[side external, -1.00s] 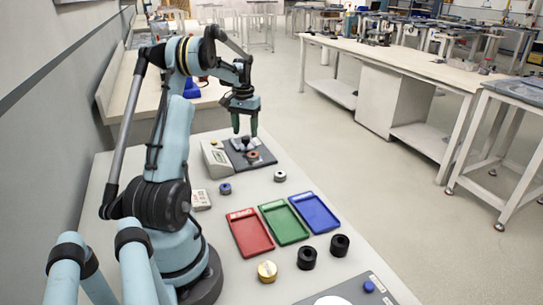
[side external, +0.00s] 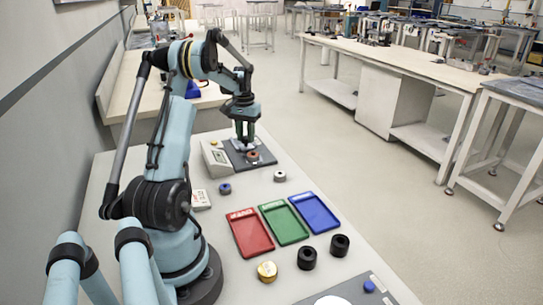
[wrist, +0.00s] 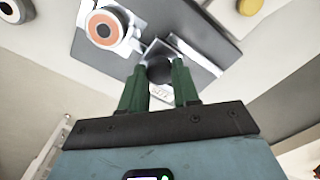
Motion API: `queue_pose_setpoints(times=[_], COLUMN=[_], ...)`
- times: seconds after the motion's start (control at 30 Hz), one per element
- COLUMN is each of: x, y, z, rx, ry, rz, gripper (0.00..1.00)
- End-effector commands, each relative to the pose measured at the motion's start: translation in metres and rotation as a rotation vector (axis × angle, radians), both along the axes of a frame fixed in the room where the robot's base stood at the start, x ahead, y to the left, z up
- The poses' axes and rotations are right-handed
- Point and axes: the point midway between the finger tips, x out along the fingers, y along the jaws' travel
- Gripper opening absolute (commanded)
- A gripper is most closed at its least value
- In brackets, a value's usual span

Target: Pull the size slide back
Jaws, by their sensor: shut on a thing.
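My gripper (side external: 245,138) is lowered onto the grey plate of the size gauge (side external: 266,160) at the far end of the table. In the wrist view, the green fingers of my gripper (wrist: 159,82) are closed around the dark round knob (wrist: 159,70) of the size slide (wrist: 178,44). The knob is partly hidden by the fingers. An orange-topped ring (wrist: 103,27) sits in a white holder next to the slide. It also shows in the side view (side external: 253,156).
A display box (side external: 216,158) stands left of the plate. A yellow button (wrist: 249,6) is near the slide. Red (side external: 250,232), green (side external: 284,222) and blue (side external: 315,213) trays lie nearer the camera. Loose rings and a small blue-topped piece (side external: 225,188) stand about the table.

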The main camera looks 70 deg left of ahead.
Motion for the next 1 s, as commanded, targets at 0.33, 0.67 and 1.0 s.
queue_pose_setpoints(times=[0.33,0.67,1.0], x=[0.000,0.000,0.000], y=[0.014,0.024,0.023], z=[0.000,0.001,0.000], rx=[0.000,0.006,0.003], ry=[0.000,-0.001,0.000], rz=[0.001,0.001,0.001], gripper=[0.00,0.00,0.56])
